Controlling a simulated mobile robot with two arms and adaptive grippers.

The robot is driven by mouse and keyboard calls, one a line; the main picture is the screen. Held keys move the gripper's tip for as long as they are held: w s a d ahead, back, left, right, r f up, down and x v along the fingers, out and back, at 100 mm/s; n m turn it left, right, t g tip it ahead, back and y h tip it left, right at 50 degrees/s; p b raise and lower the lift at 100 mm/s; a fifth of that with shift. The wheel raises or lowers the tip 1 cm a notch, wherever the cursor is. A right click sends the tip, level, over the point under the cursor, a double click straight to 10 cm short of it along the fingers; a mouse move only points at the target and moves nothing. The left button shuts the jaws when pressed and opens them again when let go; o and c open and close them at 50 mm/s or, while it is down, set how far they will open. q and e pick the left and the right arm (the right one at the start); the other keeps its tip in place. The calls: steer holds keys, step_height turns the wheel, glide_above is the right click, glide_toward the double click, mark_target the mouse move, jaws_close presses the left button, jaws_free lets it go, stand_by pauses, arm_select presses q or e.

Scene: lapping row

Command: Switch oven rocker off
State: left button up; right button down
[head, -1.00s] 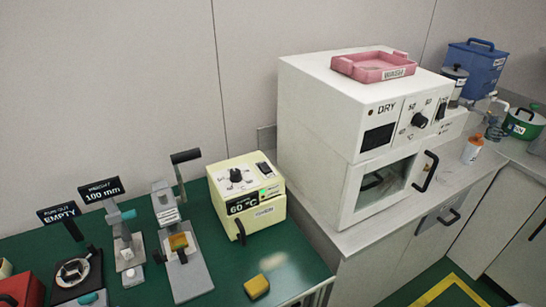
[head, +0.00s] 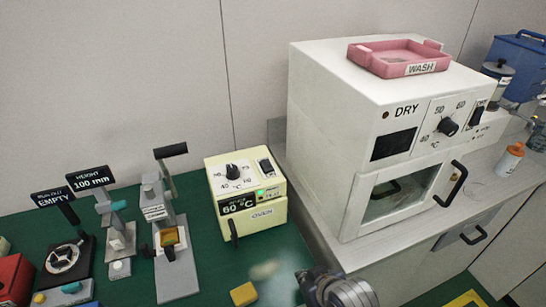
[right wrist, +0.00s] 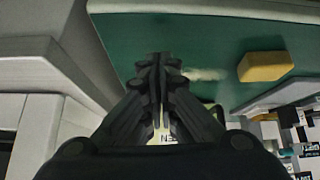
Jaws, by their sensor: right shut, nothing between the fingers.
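The small cream oven (head: 245,200) stands on the green bench in the head view, with an OVEN label, a dial and a display reading 60 °C. Its black rocker (head: 266,166) is on the sloped top panel, right of the dial. Which way the rocker is tipped is too small to tell. My right gripper (right wrist: 160,70) is shut and empty. Part of my right arm shows at the bottom of the head view, in front of and right of the oven, apart from it. My left gripper is not in view.
A larger white DRY oven (head: 350,120) with a pink WASH tray (head: 400,66) on top stands right on a grey counter. A yellow block (head: 243,294) lies on the bench in front of the small oven. Lapping fixtures (head: 170,245) stand to its left.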

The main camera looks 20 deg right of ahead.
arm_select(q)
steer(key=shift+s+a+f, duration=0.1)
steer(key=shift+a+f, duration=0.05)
arm_select(e)
steer(key=w+r+t, duration=0.4)
steer(key=w+r, duration=0.5)
steer(key=r, duration=0.2)
steer(key=w+r+m+t, duration=0.1)
steer(key=w+r+t, duration=0.4)
steer(key=w+r, duration=0.3)
step_height(320, 180, up, 3)
steer(key=shift+w+r, duration=0.1)
steer(key=shift+w, duration=0.25)
steer(key=shift+w+d, duration=0.1)
steer(key=p, duration=0.1)
glide_above(268, 168)
steer(key=shift+s+f, duration=0.4)
steer(key=shift+f, duration=0.2)
steer(key=f, duration=0.2)
steer(key=shift+w+f+p, duration=0.25)
steer(key=shift+f+p, duration=0.05)
steer(key=shift+p, duration=0.05)
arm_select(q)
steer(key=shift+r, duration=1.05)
arm_select(e)
steer(key=shift+f, duration=0.8)
